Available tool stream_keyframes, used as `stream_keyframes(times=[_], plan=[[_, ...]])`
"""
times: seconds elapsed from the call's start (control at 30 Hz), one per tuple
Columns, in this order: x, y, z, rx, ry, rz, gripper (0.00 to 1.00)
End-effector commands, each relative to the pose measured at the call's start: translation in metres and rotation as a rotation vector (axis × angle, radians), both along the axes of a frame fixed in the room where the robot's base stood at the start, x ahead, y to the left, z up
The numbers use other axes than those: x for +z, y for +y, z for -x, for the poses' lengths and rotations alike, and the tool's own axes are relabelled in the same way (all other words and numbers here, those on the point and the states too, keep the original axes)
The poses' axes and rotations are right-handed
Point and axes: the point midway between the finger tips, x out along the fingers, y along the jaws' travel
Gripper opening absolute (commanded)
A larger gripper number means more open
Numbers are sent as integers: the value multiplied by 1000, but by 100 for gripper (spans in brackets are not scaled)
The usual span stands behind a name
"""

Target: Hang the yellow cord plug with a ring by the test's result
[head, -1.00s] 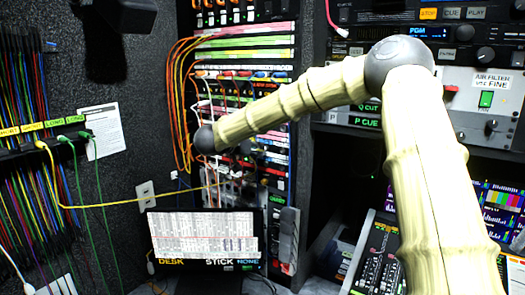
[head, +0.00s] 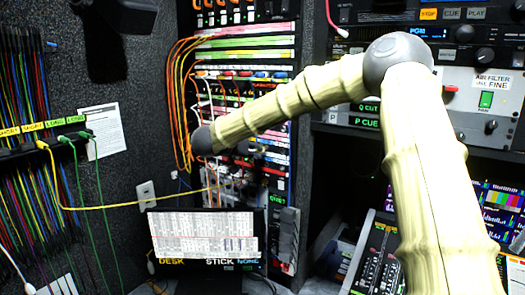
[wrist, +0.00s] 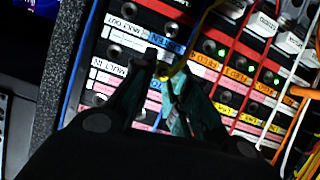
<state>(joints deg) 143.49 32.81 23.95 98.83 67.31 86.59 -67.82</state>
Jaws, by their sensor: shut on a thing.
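In the wrist view my gripper (wrist: 162,78) is shut on the yellow cord's end (wrist: 172,72), close in front of the rack's labelled rows. The plug's tip is hard to make out between the dark fingers. I cannot see a ring clearly. In the head view my arm hides most of the gripper.
The patch rack (wrist: 235,75) carries red, white and orange cords close to my gripper. Two green cords (head: 77,185) and many coloured cords hang at left. A fader panel (head: 375,260) stands at lower right, and equipment fills the right side.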

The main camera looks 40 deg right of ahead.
Motion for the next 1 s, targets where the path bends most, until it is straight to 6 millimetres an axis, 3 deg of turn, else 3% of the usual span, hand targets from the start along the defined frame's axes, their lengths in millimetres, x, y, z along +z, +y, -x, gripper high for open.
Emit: stream_keyframes(times=[1.0], plan=[[0,11,4,0,0,1,0]])
